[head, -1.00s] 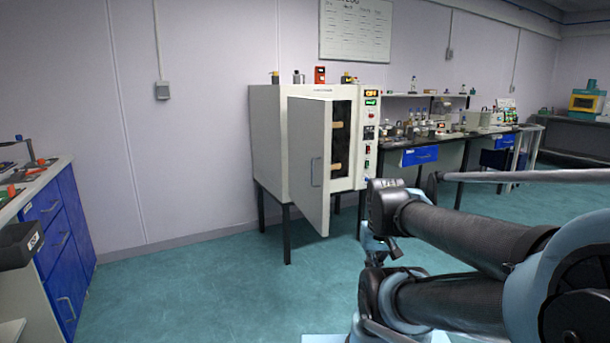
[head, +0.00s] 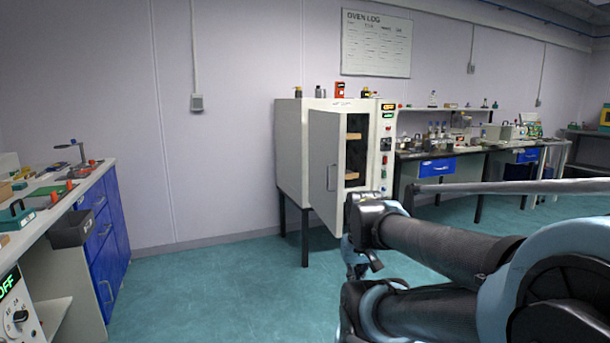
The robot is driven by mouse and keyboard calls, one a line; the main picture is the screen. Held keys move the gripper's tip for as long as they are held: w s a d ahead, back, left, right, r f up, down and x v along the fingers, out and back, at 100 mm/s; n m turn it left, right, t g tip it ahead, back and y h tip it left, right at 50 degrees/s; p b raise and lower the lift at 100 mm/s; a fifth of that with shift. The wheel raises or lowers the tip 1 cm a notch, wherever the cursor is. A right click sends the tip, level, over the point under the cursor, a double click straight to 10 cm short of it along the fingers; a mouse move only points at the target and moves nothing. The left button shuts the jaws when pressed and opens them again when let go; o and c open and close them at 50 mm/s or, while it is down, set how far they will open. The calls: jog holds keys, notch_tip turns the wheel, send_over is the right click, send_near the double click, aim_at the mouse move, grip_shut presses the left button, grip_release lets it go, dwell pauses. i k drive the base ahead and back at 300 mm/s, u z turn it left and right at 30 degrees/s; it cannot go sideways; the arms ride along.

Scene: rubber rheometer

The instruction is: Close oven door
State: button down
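The oven (head: 290,145) is a pale grey cabinet on dark legs against the back wall. Its door (head: 323,150) stands open, swung out toward me, with a vertical handle (head: 331,177) on its face. Part of the dark interior with tan shelf pieces shows to the right of the door. My arm reaches in from the right, in front of the oven's lower right. My gripper (head: 357,268) seems to hang at the arm's far end, below and to the right of the door handle, apart from it. Its fingers are too small and dark to read.
A bench with blue drawers (head: 107,225) stands at the left, with a dark bin (head: 72,230) on its side. A long dark bench (head: 480,151) with lab items runs right of the oven. Teal floor (head: 220,285) is clear between the left bench and oven.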

aim_at(327, 128)
jog(key=u, duration=0.05)
jog(key=i, duration=1)
jog(key=z, duration=0.05)
